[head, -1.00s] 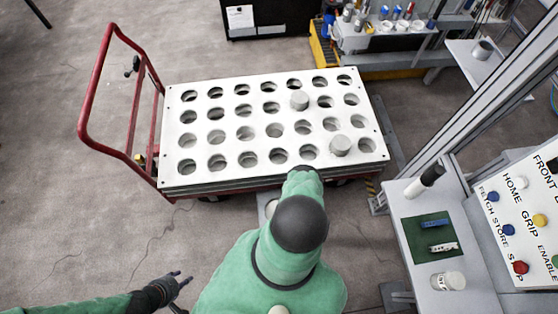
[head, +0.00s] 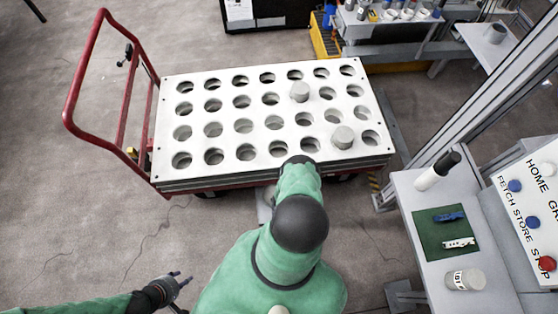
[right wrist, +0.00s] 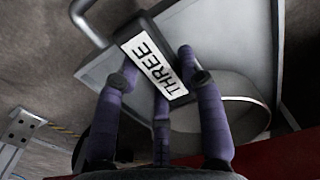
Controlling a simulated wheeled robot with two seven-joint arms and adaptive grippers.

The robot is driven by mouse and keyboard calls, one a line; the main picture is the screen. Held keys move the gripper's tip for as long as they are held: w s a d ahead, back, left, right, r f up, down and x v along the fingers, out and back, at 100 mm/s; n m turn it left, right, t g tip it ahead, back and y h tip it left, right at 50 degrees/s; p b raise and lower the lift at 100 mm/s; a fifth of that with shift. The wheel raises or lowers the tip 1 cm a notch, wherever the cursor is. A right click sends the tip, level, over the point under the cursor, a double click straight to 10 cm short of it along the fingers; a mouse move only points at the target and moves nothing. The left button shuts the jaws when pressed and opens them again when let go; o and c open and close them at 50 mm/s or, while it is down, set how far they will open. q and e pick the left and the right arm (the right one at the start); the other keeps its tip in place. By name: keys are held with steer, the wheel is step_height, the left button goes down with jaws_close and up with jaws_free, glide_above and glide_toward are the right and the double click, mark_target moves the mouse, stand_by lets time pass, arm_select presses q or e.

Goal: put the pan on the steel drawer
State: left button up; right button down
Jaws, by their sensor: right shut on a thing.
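My right gripper (right wrist: 165,90) has its purple fingers around a black piece labelled THREE (right wrist: 155,66) in the right wrist view. Behind it are a grey metal sheet with raised edges (right wrist: 222,40) and a round grey rim (right wrist: 235,112). I cannot tell whether either is the pan or how they join the black piece. In the head view my green right arm hides the right gripper. My left gripper (head: 178,284) is at lower left, its fingers apart and empty, over bare floor. I cannot make out the steel drawer in the head view.
A red-handled cart (head: 70,110) carries a white board with holes (head: 228,157) ahead, two grey cylinders in it. At right are a bench (head: 412,205) with a green mat (head: 430,232) and a button panel (head: 530,215). The floor at left is clear.

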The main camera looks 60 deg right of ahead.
steer(key=w+d+b, duration=0.2)
steer(key=b, duration=0.1)
steer(key=shift+w+d+f, duration=0.15)
steer(key=shift+d+f, duration=0.05)
steer(key=shift+d, duration=0.2)
steer(key=shift+w+d+f+b, duration=0.1)
steer(key=shift+w+d+b, duration=0.05)
steer(key=shift+b, duration=0.15)
steer(key=shift+f, duration=0.3)
steer(key=shift+f+b, duration=0.15)
steer(key=shift+b, duration=0.25)
steer(key=c, duration=0.8)
jaws_free()
steer(key=shift+o, duration=0.2)
step_height(320, 180, up, 10)
steer(key=p, duration=0.8)
steer(key=shift+r+p, duration=0.2)
steer(key=shift+p, duration=0.1)
steer(key=shift+r+p, duration=0.65)
steer(key=shift+r, duration=0.35)
